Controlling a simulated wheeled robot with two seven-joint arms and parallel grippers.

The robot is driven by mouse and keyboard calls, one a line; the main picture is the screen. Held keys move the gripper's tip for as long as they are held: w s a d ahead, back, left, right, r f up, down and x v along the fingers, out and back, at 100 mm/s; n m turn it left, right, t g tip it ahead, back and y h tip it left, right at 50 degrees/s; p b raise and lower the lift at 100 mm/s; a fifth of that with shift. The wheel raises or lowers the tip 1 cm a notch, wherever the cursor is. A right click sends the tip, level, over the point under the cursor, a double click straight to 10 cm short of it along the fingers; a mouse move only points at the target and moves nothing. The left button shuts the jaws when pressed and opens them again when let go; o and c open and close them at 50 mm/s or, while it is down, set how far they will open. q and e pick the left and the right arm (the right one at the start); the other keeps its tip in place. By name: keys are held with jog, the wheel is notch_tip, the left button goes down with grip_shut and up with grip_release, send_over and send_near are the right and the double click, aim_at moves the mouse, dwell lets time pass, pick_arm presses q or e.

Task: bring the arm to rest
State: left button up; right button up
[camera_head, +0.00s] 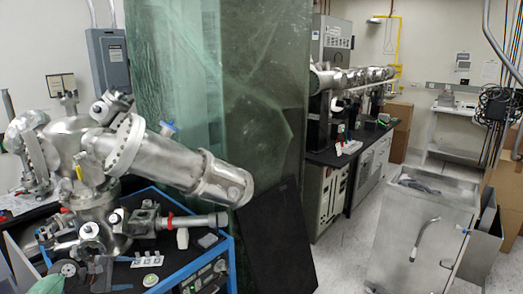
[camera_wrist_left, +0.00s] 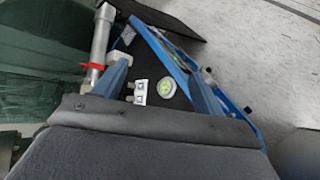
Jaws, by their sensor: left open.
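My left gripper (camera_head: 85,270) is low at the left of the head view, close to the metal vacuum assembly and partly lost among its parts. In the left wrist view its two blue fingers (camera_wrist_left: 158,78) stand apart with nothing held between them. Beyond the fingers, a small white plate with two knobs (camera_wrist_left: 140,92) and a round green-centred disc (camera_wrist_left: 167,88) lie on the dark cart top. I cannot tell how far the fingers are above it. My right gripper is not in view.
The steel vacuum chamber (camera_head: 165,165) stands over the blue-framed cart (camera_head: 215,255). A metal tube with a red ring (camera_wrist_left: 91,66) lies close beside the left finger. A green translucent curtain (camera_head: 215,75) hangs behind. Clear floor (camera_head: 345,245) lies right, before a steel cabinet (camera_head: 415,235).

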pick_arm(q)
jog(key=s+d+f+m+g+y, duration=0.1)
jog(key=s+d+f+m+g, duration=0.1)
jog(key=s+d+f+m, duration=0.65)
jog(key=s+d+f+m+g+y, duration=0.2)
jog(key=s+d+f, duration=0.4)
jog(key=s+d, duration=0.7)
jog(key=s+d+r+m+y, duration=0.2)
jog(key=s+m+y, duration=0.1)
jog(key=s, duration=0.7)
jog(key=s+d+r+m+y, duration=0.1)
jog(key=s+r+m+y, duration=0.15)
jog(key=s, duration=0.85)
notch_tip(320, 180, down, 26)
jog(key=w+d+r+g+b, duration=0.1)
jog(key=w+d+g+b, duration=0.1)
jog(key=s+f, duration=0.4)
jog(key=f, duration=0.9)
jog(key=s+f+b, duration=0.1)
jog(key=s+f, duration=0.3)
jog(key=f, duration=0.9)
jog(key=shift+s+f+m+b, duration=0.2)
jog(key=shift+f+m+b, duration=0.1)
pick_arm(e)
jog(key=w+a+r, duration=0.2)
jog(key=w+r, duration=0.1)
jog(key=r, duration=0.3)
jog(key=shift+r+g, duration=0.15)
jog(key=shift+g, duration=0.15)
